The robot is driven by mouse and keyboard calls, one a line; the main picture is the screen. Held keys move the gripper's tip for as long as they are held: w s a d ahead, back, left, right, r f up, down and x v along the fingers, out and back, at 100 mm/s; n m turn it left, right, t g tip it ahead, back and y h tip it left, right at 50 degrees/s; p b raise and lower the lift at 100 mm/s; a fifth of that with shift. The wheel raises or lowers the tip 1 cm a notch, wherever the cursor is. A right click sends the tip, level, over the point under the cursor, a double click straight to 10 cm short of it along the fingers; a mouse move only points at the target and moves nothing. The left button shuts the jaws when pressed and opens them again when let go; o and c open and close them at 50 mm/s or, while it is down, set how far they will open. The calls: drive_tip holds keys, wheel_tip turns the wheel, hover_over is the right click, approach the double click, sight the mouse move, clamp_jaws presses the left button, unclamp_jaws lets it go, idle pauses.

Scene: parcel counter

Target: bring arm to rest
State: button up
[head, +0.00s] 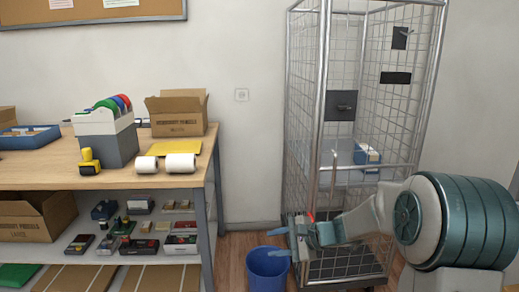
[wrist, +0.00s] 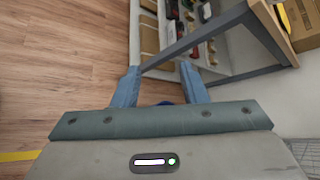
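My gripper (head: 271,243) is at the lower middle of the head view, in front of the wire cage trolley and above the blue bin. Its two blue fingers stand apart. In the wrist view my gripper (wrist: 159,67) is open, with nothing held between the fingers. My arm reaches in from the right of the head view, bent low in front of the cage.
A blue bin (head: 267,266) stands on the floor just below my gripper. The tall wire cage trolley (head: 325,90) is close behind the arm. A wooden workbench (head: 125,180) with loaded shelves stands at left. Bare wooden floor (wrist: 60,60) shows in the wrist view.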

drive_tip(key=s+r+n+g+h+p, duration=0.35)
drive_tip(key=s+r+n+p, duration=0.3)
drive_tip(key=s+r, duration=0.55)
drive_tip(key=s+d+r+n+h+p, duration=0.3)
drive_tip(key=s+d+r+p, duration=0.1)
drive_tip(key=s, duration=0.3)
drive_tip(key=s+d+r+n+t+h+p, duration=0.1)
drive_tip(key=s+d+r+n+h+p, duration=0.2)
drive_tip(key=s, duration=0.5)
drive_tip(key=d+r+h+p, duration=0.1)
drive_tip(key=d+p, duration=0.1)
drive_tip(key=d, duration=0.1)
drive_tip(key=shift+s, duration=0.2)
